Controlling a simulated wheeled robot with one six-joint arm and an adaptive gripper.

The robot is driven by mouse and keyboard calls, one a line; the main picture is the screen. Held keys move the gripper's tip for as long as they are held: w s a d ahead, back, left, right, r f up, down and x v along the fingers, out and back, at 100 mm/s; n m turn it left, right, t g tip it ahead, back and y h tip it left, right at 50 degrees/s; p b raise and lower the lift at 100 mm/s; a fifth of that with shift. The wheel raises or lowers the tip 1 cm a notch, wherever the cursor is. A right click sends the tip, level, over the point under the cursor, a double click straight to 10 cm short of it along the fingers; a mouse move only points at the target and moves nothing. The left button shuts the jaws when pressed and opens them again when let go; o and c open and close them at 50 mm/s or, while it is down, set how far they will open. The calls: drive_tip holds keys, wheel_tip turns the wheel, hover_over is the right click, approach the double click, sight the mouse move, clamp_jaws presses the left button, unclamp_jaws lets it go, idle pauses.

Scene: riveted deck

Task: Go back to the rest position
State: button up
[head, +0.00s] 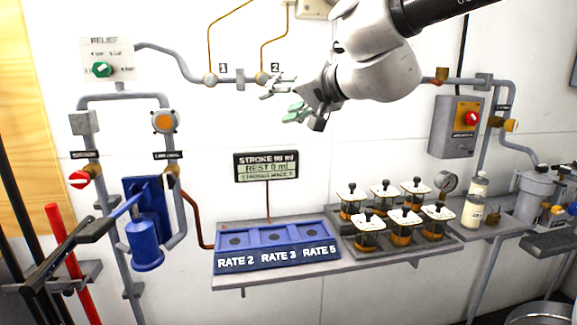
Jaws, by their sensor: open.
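My gripper (283,101) is in the upper middle of the head view, at the end of my pale arm, which reaches in from the upper right. Its fingers are apart and point left, with nothing between them. It is in front of the white wall, near the pipe marked 2, well above the shelf. I cannot tell its exact distance from the pipe.
A blue tray (230,261) labelled RATE 2, RATE 3 and RATE 5 sits on the shelf beside several lidded jars (404,225). A display (266,165) stands behind. A blue pump (146,243) is at left, a red-knobbed box (457,127) at right.

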drive_tip(key=s+d+f+n+g+h, duration=0.2)
drive_tip(key=s+d+f+g, duration=0.1)
drive_tip(key=s+d+f, duration=0.4)
drive_tip(key=s+d+f+n+g+h, duration=0.25)
drive_tip(key=d+f, duration=0.35)
drive_tip(key=d, duration=0.3)
drive_tip(key=s+d+f+m+h, duration=0.1)
drive_tip(key=s+d, duration=0.3)
drive_tip(key=d, duration=0.3)
drive_tip(key=s+d+f+m+g+h, duration=0.1)
drive_tip(key=s+d+h, duration=0.1)
drive_tip(key=s+d, duration=0.2)
drive_tip(key=s+d+f+m+h, duration=0.1)
drive_tip(key=s+d, duration=0.3)
drive_tip(key=d, duration=0.6)
drive_tip(key=shift+f+h, duration=0.55)
drive_tip(key=shift+h, duration=0.2)
